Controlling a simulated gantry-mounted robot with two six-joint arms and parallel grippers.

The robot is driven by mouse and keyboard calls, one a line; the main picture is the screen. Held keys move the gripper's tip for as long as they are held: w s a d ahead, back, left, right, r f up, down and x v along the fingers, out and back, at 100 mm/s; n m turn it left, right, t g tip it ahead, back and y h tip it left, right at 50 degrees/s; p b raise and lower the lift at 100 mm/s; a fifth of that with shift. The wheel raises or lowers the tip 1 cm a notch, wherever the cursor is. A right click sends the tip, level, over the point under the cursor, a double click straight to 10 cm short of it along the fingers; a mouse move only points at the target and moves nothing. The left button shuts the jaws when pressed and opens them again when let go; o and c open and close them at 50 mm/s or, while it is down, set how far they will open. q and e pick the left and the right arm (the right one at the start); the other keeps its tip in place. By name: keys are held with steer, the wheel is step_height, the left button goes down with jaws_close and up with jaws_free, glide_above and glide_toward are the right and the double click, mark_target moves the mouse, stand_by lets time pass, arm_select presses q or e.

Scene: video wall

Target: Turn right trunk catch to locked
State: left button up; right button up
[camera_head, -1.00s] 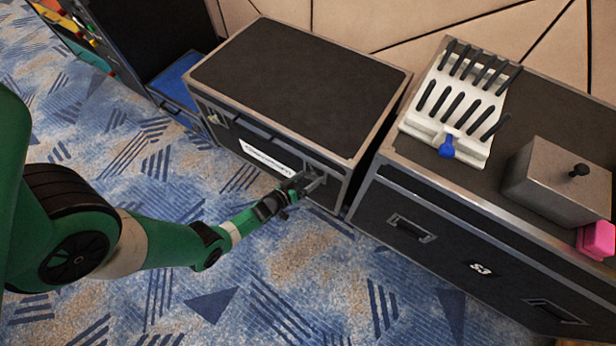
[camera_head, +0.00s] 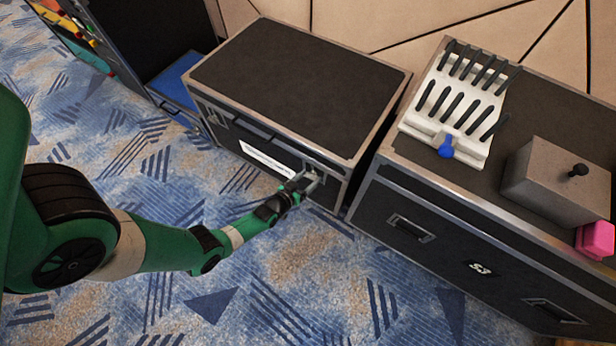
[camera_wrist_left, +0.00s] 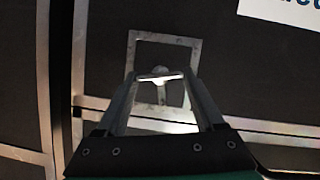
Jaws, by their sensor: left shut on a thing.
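The black trunk (camera_head: 300,90) with metal edges stands at the centre of the head view. Its right catch (camera_head: 315,172) is on the front face near the right corner. In the left wrist view the catch has a square metal plate (camera_wrist_left: 165,39) with a small bright turning piece (camera_wrist_left: 160,75) in it. My left gripper (camera_head: 307,182) is at this catch, its fingers on either side of the turning piece, and it is shut on it. The fingertips also show in the left wrist view (camera_wrist_left: 162,80). The fingers partly hide the catch in the head view. My right gripper is not in view.
The left catch (camera_head: 212,115) is at the trunk's other front end, with a white label (camera_head: 268,160) between. A drawer case (camera_head: 450,235) stands close on the right, bearing a white rack (camera_head: 455,105), a metal box (camera_head: 562,180) and a pink object (camera_head: 597,240). Carpet in front is clear.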

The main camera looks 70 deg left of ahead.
arm_select(q)
steer(key=shift+w+d+r+m+y+p, duration=0.1)
steer(key=shift+r+m+y+p, duration=0.1)
steer(key=shift+m+y+p, duration=0.35)
steer(key=shift+f+m+g, duration=0.15)
steer(key=shift+m+g, duration=0.2)
steer(key=shift+g, duration=0.05)
steer(key=o, duration=1.4)
steer(key=p+v, duration=0.7)
steer(key=v, duration=0.4)
steer(key=shift+s+d+p, duration=0.15)
steer(key=shift+s+p, duration=0.15)
steer(key=shift+p, duration=0.05)
